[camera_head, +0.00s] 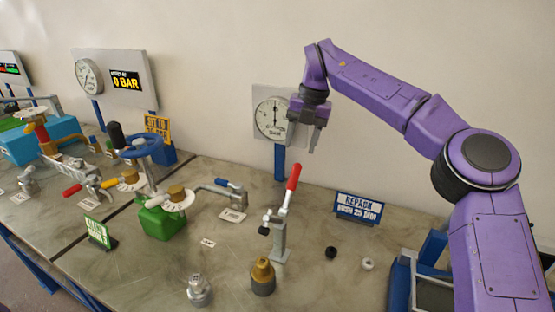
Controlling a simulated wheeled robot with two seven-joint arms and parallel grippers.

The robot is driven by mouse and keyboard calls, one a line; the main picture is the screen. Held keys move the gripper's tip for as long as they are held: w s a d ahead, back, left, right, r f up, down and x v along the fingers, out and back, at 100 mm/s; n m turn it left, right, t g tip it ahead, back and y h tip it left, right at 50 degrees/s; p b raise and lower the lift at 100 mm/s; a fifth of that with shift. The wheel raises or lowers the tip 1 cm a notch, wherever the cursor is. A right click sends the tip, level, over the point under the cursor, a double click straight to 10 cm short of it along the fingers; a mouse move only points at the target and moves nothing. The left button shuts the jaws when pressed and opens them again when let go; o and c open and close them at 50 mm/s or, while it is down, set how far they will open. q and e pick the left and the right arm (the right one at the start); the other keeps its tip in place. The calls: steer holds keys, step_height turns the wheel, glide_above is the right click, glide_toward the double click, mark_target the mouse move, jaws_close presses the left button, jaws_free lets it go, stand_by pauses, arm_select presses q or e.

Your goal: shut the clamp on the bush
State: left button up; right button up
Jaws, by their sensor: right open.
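The clamp (279,240) is a grey toggle clamp standing on the bench right of centre. Its red handle (292,178) points up, tilted slightly right. Its short arm reaches left and ends in a black tip (264,230). A brass piece (262,270) on a dark grey base, which looks like the bush, stands just in front of the clamp; I see no contact between the tip and it. My right gripper (302,146) is open and empty, fingers down, above and behind the red handle, in front of the gauge. My left gripper is out of view.
A black plug (331,252) and a white ring (368,264) lie right of the clamp. A metal fitting (199,291) stands front left. A gauge (271,118) is behind. A green vessel (163,222) is left.

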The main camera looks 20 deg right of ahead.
mark_target(295, 174)
steer(key=f, duration=0.3)
steer(key=shift+s+a+f, duration=0.15)
steer(key=shift+s, duration=0.15)
steer(key=f, duration=0.2)
steer(key=a+f, duration=0.1)
steer(key=f, duration=0.3)
steer(key=shift+w+a+f, duration=0.2)
steer(key=shift+w, duration=0.15)
steer(key=shift+w+f, duration=0.15)
steer(key=shift+f, duration=0.05)
steer(key=shift+s+d+r, duration=0.15)
steer(key=shift+s+r, duration=0.2)
steer(key=shift+s, duration=0.2)
steer(key=shift+c, duration=0.3)
steer(key=shift+s, duration=0.1)
steer(key=c, duration=0.5)
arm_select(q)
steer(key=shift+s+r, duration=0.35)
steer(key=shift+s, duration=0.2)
arm_select(e)
jaws_close()
